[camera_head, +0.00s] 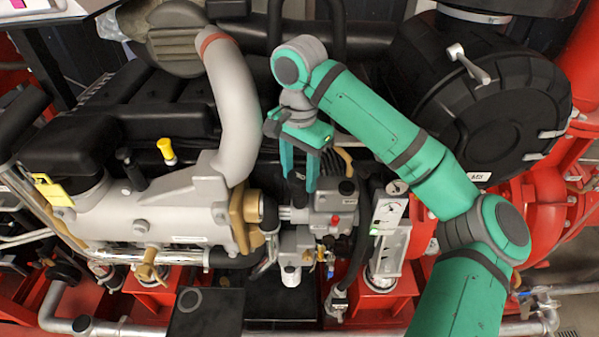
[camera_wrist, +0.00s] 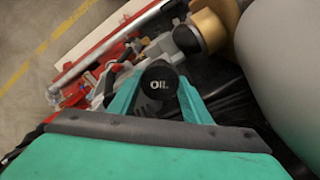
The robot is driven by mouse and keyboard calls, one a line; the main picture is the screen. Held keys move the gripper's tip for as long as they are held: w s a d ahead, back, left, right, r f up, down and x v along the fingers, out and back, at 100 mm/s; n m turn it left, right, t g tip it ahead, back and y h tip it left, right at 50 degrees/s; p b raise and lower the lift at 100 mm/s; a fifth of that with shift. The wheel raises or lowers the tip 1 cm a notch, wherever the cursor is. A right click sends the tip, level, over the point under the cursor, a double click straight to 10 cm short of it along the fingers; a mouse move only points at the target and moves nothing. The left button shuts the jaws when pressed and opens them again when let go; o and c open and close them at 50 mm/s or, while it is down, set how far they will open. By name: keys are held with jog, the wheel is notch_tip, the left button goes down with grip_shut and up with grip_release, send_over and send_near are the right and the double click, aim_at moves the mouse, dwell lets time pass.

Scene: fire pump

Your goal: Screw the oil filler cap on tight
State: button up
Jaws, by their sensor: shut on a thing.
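The oil filler cap (camera_wrist: 158,86) is round and black, with "OIL" in pale letters on its top. In the wrist view it sits between the two green fingers of my gripper (camera_wrist: 160,95), which is shut on it. In the head view my gripper (camera_head: 299,180) points down over the middle of the engine, right of the large grey curved pipe. The cap is mostly hidden behind the fingers there. The seat under the cap is hidden in both views, so I cannot tell how far it is screwed on.
The grey curved pipe (camera_head: 233,105) stands close left of my gripper. A large black round housing (camera_head: 497,105) is at the right. A block with a black knob (camera_head: 347,188) and a gauge panel (camera_head: 389,215) stand right of the fingers. A yellow handle (camera_head: 167,150) is at the left.

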jog(key=shift+r, duration=0.1)
jog(key=m, duration=0.3)
jog(key=shift+m, duration=0.3)
jog(key=o, duration=1.6)
jog(key=shift+c, duration=0.2)
jog(key=shift+w, duration=0.1)
jog(key=shift+r, duration=3.7)
jog(key=shift+a, duration=0.1)
